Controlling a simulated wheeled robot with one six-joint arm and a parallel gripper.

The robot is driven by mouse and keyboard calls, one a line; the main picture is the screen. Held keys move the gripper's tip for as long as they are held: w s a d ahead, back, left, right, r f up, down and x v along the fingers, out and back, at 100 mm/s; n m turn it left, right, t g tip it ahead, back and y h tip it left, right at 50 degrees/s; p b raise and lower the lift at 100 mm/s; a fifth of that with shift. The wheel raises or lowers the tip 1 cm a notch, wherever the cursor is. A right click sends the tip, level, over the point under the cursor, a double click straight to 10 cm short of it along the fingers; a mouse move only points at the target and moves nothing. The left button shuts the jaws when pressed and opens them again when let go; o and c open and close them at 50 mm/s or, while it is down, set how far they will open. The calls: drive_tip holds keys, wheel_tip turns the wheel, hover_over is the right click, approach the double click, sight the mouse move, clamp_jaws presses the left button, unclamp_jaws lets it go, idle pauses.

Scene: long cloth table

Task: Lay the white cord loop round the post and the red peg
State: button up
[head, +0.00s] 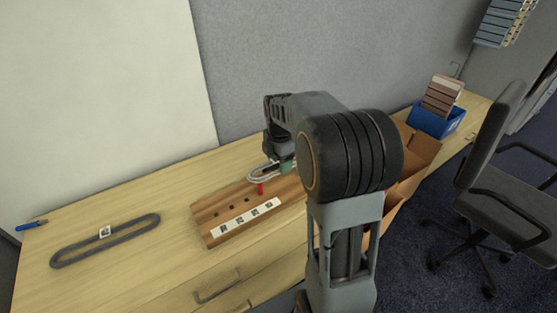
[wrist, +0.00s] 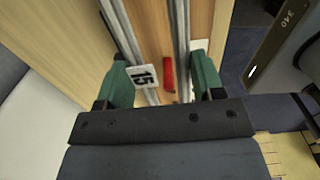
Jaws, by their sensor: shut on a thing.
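The white cord loop (head: 262,175) is held by my gripper (head: 286,164) over the far part of a wooden board (head: 215,232). In the wrist view its two long sides (wrist: 182,35) run between the green fingers of my gripper (wrist: 160,75), and a tag reading 15 (wrist: 143,76) hangs at the left side. The red peg (head: 260,189) stands in the board just below the loop; in the wrist view the red peg (wrist: 169,75) shows between the loop's two sides. I cannot tell whether the loop is down around it. The post is not visible, perhaps hidden by my arm.
A dark grey loop (head: 60,261) with a tag lies on the table at left. The board has several holes and white labels (head: 245,219). A cardboard box (head: 418,148) and a blue bin (head: 437,122) stand right. The table between grey loop and board is clear.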

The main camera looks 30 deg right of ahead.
sight(280, 184)
drive_tip(key=shift+f, duration=0.45)
idle(0.4)
drive_tip(key=shift+f+b, duration=0.95)
drive_tip(key=shift+f, duration=0.2)
drive_tip(key=shift+f, duration=0.3)
drive_tip(key=shift+d+f+b, duration=0.1)
drive_tip(key=shift+f+b, duration=0.7)
drive_tip(key=shift+f, duration=0.35)
drive_tip(key=shift+f, duration=0.25)
drive_tip(key=shift+f+b, duration=0.45)
drive_tip(key=shift+f, duration=0.1)
idle(0.4)
